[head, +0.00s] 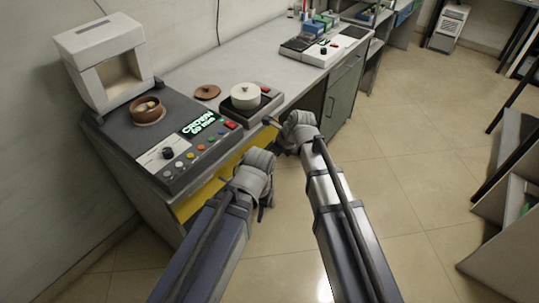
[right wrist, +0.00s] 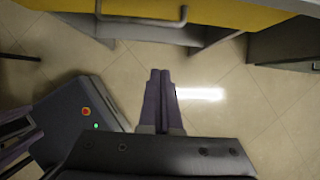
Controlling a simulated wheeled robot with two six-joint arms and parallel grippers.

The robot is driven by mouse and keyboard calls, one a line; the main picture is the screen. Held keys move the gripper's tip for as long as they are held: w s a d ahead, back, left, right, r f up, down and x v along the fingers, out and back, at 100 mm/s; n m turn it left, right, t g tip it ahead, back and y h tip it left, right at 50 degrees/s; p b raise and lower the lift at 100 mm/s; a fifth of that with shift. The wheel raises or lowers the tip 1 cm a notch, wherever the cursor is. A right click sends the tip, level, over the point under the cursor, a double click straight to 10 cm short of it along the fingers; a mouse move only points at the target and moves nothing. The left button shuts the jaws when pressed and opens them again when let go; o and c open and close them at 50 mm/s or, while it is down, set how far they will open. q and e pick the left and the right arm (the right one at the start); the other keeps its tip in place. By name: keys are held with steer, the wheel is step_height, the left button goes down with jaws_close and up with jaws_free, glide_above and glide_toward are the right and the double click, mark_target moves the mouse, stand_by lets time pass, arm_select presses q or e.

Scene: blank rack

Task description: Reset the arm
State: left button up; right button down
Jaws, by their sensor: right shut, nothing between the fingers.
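My right gripper (head: 272,130) is in front of the bench edge in the head view. In the right wrist view its two fingers (right wrist: 160,75) are pressed together with nothing between them, above the floor. My left gripper (head: 264,196) hangs in front of the yellow bench front, lower and to the left of the right one. Its fingertips are mostly hidden behind its wrist, so its opening is unclear. Neither gripper is seen touching anything.
A dark console (head: 172,150) with a lit display and buttons sits on the bench (head: 200,72). A brown bowl (head: 146,110), a brown lid (head: 207,92) and a white pot (head: 245,96) stand there.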

steer(key=shift+s+d, duration=0.1)
steer(key=s+d+f+n+g+h, duration=0.1)
steer(key=s+d+n+h, duration=0.1)
steer(key=s+d+n, duration=0.85)
steer(key=s+d+f+n+g+h, duration=0.15)
steer(key=s+d+n, duration=0.25)
steer(key=d+n, duration=0.75)
steer(key=s+a+r+n+h+p, duration=0.1)
steer(key=s+a+r+n+p, duration=0.2)
steer(key=a+r+p, duration=0.2)
steer(key=s+a+r+n+h+p, duration=0.1)
steer(key=a+r+p, duration=0.4)
steer(key=a, duration=0.5)
steer(key=s+n, duration=0.1)
steer(key=n, duration=0.1)
steer(key=shift+s+r+n+g, duration=0.2)
steer(key=shift+s+n+g, duration=0.15)
steer(key=shift+s+n, duration=0.05)
